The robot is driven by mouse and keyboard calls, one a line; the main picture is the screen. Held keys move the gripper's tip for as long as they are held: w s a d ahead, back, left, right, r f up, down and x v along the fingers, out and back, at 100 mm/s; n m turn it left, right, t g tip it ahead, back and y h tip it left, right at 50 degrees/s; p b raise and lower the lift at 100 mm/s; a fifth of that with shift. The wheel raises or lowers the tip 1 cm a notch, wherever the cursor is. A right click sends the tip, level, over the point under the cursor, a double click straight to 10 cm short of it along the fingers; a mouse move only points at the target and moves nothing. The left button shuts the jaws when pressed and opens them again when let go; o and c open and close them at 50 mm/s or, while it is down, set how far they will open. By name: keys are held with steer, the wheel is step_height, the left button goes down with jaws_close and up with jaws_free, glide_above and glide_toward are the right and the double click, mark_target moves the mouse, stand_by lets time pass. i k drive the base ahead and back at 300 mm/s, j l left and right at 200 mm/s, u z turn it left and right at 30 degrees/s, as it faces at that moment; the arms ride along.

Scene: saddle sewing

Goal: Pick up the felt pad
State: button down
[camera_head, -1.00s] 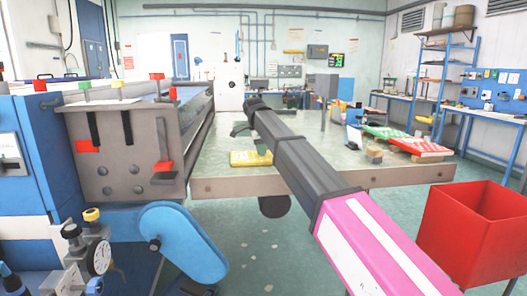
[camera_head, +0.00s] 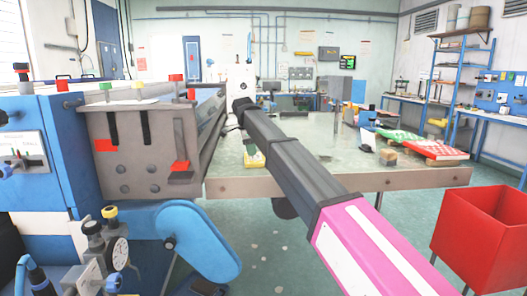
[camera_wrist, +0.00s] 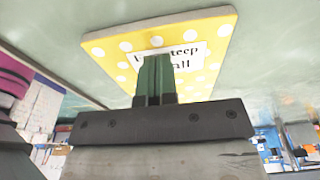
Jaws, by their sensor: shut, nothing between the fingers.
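A flat yellow pad with white dots and a white printed label (camera_wrist: 215,42) fills the upper middle of the wrist view. It looks like the felt pad. In the head view, a small part of the yellow pad (camera_head: 252,161) shows on the table, the rest hidden behind my arm. My gripper (camera_wrist: 157,60) is shut and empty, its dark green fingers overlapping the pad and label in the wrist view. I cannot tell whether the fingertips touch it.
The grey-green table (camera_head: 330,183) has clear room right of my arm. Red and green patterned flat items (camera_head: 436,148) lie at its right end. A blue-and-grey machine (camera_head: 135,150) stands close on the left. A red bin (camera_head: 485,235) stands at the front right.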

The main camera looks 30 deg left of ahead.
mark_target(389, 157)
steer(key=k+l, duration=0.8)
steer(key=k, duration=0.05)
